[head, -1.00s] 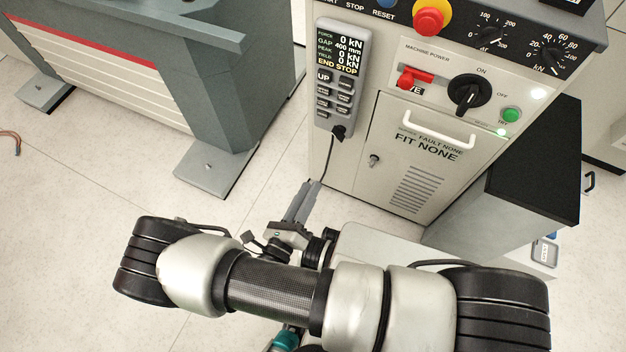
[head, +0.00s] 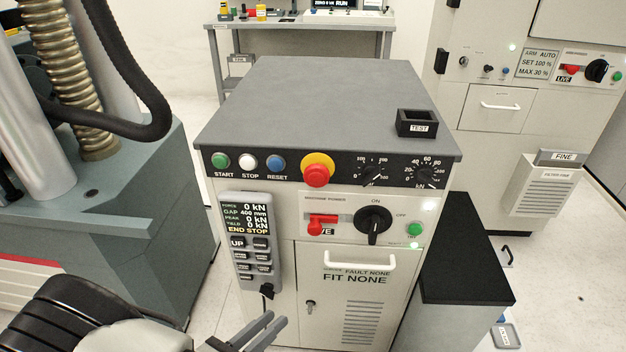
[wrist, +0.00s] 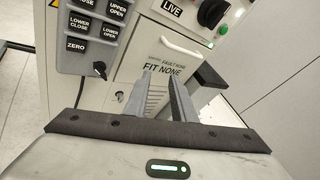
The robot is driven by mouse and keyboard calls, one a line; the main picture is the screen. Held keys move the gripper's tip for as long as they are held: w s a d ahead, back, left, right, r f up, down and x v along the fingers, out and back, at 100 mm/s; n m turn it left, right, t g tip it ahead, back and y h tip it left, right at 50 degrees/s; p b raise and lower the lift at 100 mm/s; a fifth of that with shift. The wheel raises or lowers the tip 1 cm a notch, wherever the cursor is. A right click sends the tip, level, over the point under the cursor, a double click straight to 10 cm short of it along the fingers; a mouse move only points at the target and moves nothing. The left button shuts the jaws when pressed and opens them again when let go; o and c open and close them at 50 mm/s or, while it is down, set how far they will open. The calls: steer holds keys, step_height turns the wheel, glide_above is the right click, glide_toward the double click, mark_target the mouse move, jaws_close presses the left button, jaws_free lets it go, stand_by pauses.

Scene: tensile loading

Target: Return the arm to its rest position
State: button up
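My gripper (head: 272,328) shows at the bottom edge of the head view, in front of the lower left of the grey control cabinet (head: 352,312). Most of my arm is below the picture; a black and silver part of it shows at the bottom left. In the wrist view, the two grey fingers of my gripper (wrist: 161,78) point toward the cabinet door. They stand apart with nothing between them, and the door's vent slats show in the gap. I cannot tell whether the fingers touch the cabinet.
A pendant (head: 250,238) hangs on the cabinet front, with its cable below. The door handle (head: 360,264) sticks out. A black-topped box (head: 467,250) stands right of the cabinet. The test frame (head: 140,245) is at left. A bench (head: 297,26) stands behind.

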steer(key=w+d+r+m+g+y, duration=0.2)
steer(key=d+r+m+g, duration=0.9)
steer(key=d+r+m, duration=0.45)
steer(key=s+d+r+m+t+y, duration=0.2)
steer(key=s+d+r+m+y, duration=0.15)
steer(key=r+m, duration=0.55)
steer(key=s+d+r+m+t+y, duration=0.25)
steer(key=d+r+m+y, duration=0.2)
steer(key=r+m, duration=0.35)
step_height(320, 180, up, 23)
steer(key=p, duration=2.2)
steer(key=shift+s+d+h+p, duration=0.15)
steer(key=shift+s+h+p, duration=0.15)
steer(key=shift+s, duration=0.05)
steer(key=shift+f+m, duration=0.1)
steer(key=shift+m, duration=0.15)
